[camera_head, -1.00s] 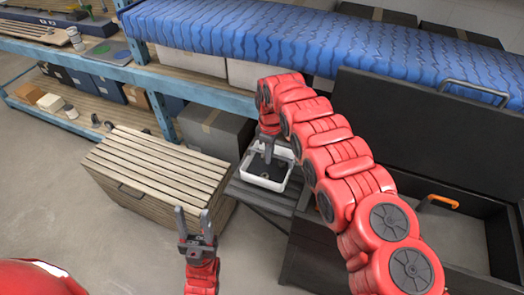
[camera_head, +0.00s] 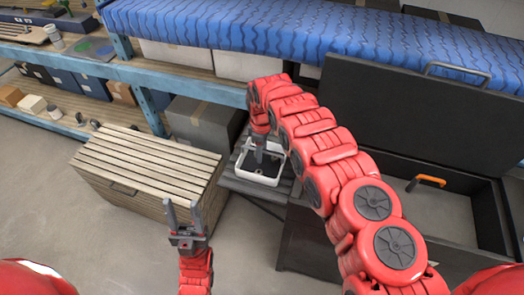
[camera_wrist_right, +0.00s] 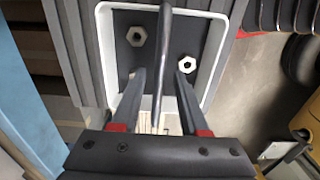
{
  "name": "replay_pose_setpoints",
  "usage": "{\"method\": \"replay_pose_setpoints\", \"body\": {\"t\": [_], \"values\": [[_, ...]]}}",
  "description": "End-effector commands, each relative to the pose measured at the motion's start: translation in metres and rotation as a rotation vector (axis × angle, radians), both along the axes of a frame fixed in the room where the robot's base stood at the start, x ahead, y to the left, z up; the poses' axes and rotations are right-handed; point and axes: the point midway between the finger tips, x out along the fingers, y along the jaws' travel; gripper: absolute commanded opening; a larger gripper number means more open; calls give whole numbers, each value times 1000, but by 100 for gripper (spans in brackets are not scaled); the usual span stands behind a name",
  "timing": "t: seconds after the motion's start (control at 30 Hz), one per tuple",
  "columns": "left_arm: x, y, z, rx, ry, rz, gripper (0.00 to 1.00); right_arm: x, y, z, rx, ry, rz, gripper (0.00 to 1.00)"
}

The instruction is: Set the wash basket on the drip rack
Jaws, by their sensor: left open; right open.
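The wash basket (camera_head: 264,179) is a white-rimmed tray with a dark floor, on a dark slatted stand. Its thin handle bar (camera_wrist_right: 162,60) and two pale hex nuts show in the right wrist view. My right gripper (camera_head: 259,158) points down into the basket; in the right wrist view its open fingers (camera_wrist_right: 164,72) lie on either side of the handle bar, not closed on it. My left gripper (camera_head: 183,208) is open and empty, in front of the wooden slatted box. I cannot tell for certain which surface is the drip rack; the dark slatted stand (camera_head: 237,184) is under the basket.
The wooden slatted box (camera_head: 150,170) stands left of the basket. A large black open-lidded chest (camera_head: 300,245) stands to the right, with an orange-handled tool (camera_head: 430,181) inside. Blue shelving (camera_head: 190,85) runs behind. Open floor (camera_head: 60,210) lies at the left.

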Motion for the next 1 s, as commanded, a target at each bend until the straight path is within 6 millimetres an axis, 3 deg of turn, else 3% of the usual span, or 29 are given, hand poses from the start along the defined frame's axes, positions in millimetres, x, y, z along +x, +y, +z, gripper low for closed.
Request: {"method": "replay_pose_setpoints", "body": {"t": [0.27, 0.6, 0.7, 1.0], "values": [[0, 0, -7, 0, 0, 0, 50, 1, 0, 13, -1, -1, 1, 44], [0, 0, -41, 0, 0, 0, 50, 2, 0, 71, 0, -6, -1, 44], [0, 0, -34, 0, 0, 0, 50, 3, -2, 99, 0, -7, -2, 44], [0, 0, -36, 0, 0, 0, 50, 1, -1, 121, 0, 0, 0, 44]]}}
